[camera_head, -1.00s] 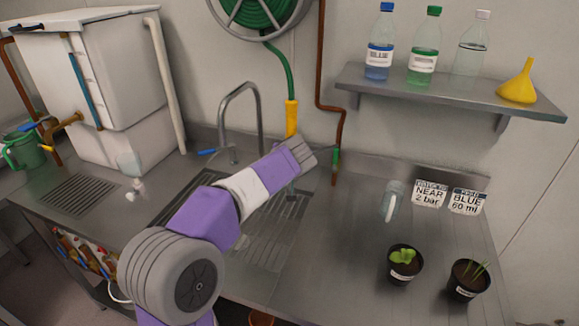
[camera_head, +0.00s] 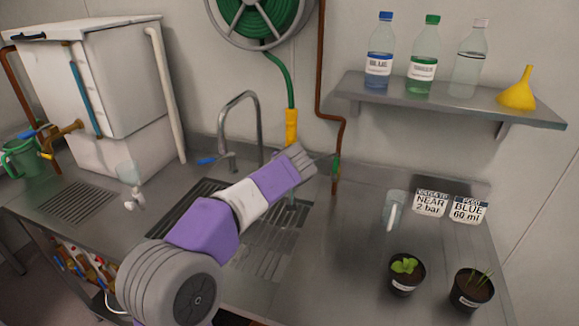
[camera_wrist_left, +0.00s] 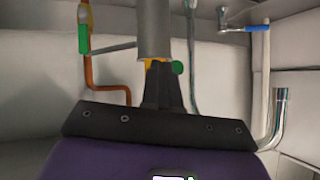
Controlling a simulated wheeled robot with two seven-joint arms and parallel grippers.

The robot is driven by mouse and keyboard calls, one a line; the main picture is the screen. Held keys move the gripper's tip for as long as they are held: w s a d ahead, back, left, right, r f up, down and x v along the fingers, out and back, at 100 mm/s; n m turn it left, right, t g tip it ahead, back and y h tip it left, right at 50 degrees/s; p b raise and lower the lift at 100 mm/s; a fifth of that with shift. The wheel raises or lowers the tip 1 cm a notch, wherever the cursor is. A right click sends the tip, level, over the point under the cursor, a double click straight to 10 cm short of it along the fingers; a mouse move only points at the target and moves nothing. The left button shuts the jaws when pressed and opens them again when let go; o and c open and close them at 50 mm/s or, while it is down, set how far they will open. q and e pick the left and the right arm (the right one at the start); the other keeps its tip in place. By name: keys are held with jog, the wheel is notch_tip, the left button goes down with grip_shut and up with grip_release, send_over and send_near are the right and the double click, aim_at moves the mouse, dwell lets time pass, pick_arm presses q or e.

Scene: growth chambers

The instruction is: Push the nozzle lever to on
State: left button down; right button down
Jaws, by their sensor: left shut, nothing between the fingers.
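A yellow nozzle (camera_head: 291,124) hangs upright on a green hose, against the wall behind the sink. My left gripper (camera_head: 298,157) is just below and in front of its yellow part and hides its middle. In the left wrist view my left gripper (camera_wrist_left: 161,72) is shut and empty. Its fingertips are close to the lower edge of a grey cylinder (camera_wrist_left: 153,30), with a bit of yellow and a green knob (camera_wrist_left: 178,68) right behind them. I cannot tell whether the fingers touch it. The nozzle lever is not clearly seen. My right gripper is not in view.
A brown pipe with a green valve (camera_head: 336,166) and thin grey rod stands right of my gripper. A faucet (camera_head: 240,95) with a blue lever is at the left. A shelf (camera_head: 450,98) with bottles is above right. Two potted plants stand at front right.

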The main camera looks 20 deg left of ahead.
pick_arm(q)
jog(key=shift+r, duration=0.15)
dwell(0.5)
jog(key=shift+r+p, duration=0.5)
jog(key=shift+r, duration=0.2)
jog(key=shift+d, duration=0.1)
jog(key=s+d+r+p, duration=0.1)
jog(key=s+d+r, duration=0.5)
jog(key=r, duration=0.3)
jog(key=shift+s+d+p, duration=0.2)
jog(key=shift+d+p, duration=0.15)
